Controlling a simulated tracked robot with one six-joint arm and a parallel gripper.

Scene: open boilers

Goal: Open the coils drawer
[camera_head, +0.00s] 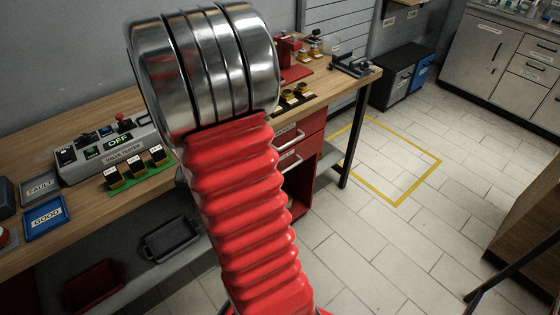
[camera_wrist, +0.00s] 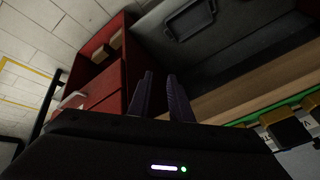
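A red drawer cabinet stands under the workbench, with an upper drawer (camera_head: 313,123) and a lower drawer (camera_head: 309,150), each with a metal bar handle. Both drawers look shut. My arm hides their left part, and I cannot read which is labelled coils. My gripper (camera_wrist: 160,75) shows in the wrist view. Its two dark fingers stand a little apart with nothing between them. It is away from the handles, and touches none.
The wooden workbench (camera_head: 55,139) carries a valve tester (camera_head: 110,150), a green board (camera_head: 140,174) with several parts, and a blue GOOD tray (camera_head: 45,217). A dark tray (camera_head: 171,239) lies on the shelf below.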

